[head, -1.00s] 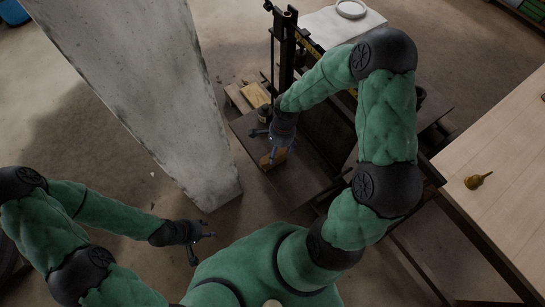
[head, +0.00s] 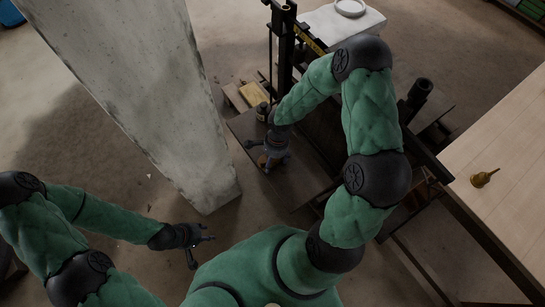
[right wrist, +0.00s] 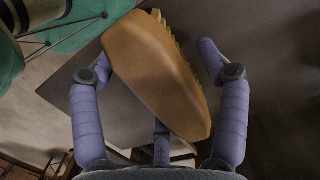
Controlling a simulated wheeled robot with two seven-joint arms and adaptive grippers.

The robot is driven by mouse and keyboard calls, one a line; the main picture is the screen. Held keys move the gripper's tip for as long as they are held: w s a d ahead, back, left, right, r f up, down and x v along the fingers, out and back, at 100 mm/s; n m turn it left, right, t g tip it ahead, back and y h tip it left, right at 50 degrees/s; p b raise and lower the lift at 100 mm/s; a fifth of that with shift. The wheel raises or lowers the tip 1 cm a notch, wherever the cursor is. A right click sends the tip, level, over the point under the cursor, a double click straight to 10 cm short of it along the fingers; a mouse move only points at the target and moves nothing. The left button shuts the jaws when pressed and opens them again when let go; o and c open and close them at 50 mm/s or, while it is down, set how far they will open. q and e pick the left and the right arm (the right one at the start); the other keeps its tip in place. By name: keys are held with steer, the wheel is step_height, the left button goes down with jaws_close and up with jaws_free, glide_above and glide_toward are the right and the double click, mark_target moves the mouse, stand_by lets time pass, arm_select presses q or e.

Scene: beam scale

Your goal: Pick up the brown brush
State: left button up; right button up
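The brown brush (right wrist: 158,75) fills the middle of the right wrist view, with its rounded yellow-brown body and a ridged bristle edge on its right side. In the head view, only a small part of the brush (head: 263,160) shows, on the dark platform (head: 240,127) beneath my right gripper (head: 270,160). In the right wrist view, my right gripper (right wrist: 155,65) is open, its fingers spread on both sides of the brush. The left finger is close to the brush; I cannot tell if it touches. My left gripper (head: 202,250) is open and empty over the floor.
A tall grey pillar (head: 150,90) stands left of the platform. A yellowish block (head: 253,94) and a small dark jar (head: 262,111) are behind the gripper. The black scale frame (head: 283,50) rises beyond. A wooden table (head: 500,150) at right holds a small brass object (head: 484,178).

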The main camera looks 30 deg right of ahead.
steer(key=c, duration=1.2)
steer(key=shift+o, duration=0.2)
steer(key=shift+r, duration=0.15)
steer(key=shift+r, duration=0.25)
steer(key=r+p, duration=0.2)
steer(key=r, duration=0.1)
steer(key=shift+s+r, duration=0.1)
steer(key=shift+s, duration=0.1)
steer(key=s+a+r+p, duration=0.2)
steer(key=s+r+p, duration=0.1)
steer(key=s+r, duration=0.6)
steer(key=s, duration=0.4)
steer(key=shift+s+a, duration=0.15)
steer(key=shift+a, duration=0.2)
